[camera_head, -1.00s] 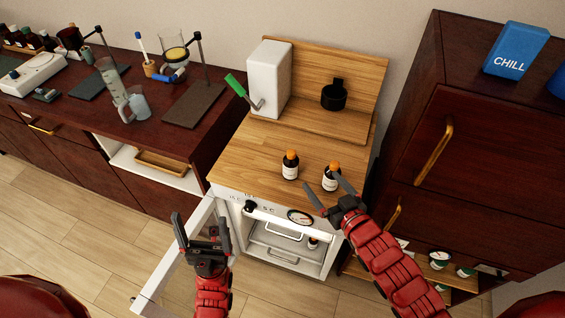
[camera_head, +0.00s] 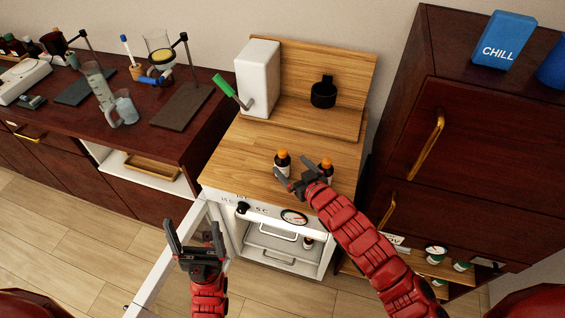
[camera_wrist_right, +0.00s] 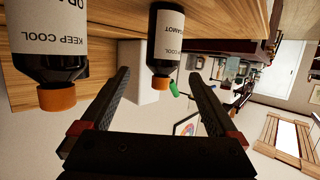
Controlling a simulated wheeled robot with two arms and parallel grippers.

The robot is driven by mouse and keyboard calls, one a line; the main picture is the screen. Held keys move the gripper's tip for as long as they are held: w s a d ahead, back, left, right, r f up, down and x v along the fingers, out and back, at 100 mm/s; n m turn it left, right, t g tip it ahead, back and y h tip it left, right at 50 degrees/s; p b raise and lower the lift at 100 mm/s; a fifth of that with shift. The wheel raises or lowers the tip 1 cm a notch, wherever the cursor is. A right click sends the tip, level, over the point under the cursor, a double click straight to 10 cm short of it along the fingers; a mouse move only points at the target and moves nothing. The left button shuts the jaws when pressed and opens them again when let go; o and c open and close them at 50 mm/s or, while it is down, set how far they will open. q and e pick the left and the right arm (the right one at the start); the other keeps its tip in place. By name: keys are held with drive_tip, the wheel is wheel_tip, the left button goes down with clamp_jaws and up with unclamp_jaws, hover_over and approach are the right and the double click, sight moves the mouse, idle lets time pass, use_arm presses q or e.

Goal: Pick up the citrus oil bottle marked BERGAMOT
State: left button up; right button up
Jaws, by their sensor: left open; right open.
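The BERGAMOT bottle (camera_head: 282,164) is dark with a white label and orange cap, upright on the wooden worktop (camera_head: 240,160). In the right wrist view the BERGAMOT bottle (camera_wrist_right: 166,45) appears upside down, its label partly readable, ahead of the open fingers. A similar bottle (camera_head: 326,166) stands to its right, partly hidden by my right gripper; its label in the wrist view (camera_wrist_right: 45,30) reads KEEP COOL. My right gripper (camera_head: 289,179) is open and empty, close in front of the BERGAMOT bottle. My left gripper (camera_head: 194,236) is open and empty, low before the white cabinet.
A white dispenser (camera_head: 257,78) and black container (camera_head: 323,92) stand behind. A dark tall cabinet (camera_head: 470,130) is right; a lab bench is left.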

sight(286, 161)
drive_tip(key=shift+w+a+r+p, duration=0.1)
drive_tip(key=shift+w+a+p, duration=0.3)
drive_tip(key=shift+w, duration=0.15)
drive_tip(key=p+x, duration=0.1)
drive_tip(key=x, duration=0.2)
drive_tip(key=shift+a+r, duration=0.1)
drive_tip(key=shift+w+a+f, duration=0.25)
drive_tip(key=shift+w, duration=0.3)
clamp_jaws()
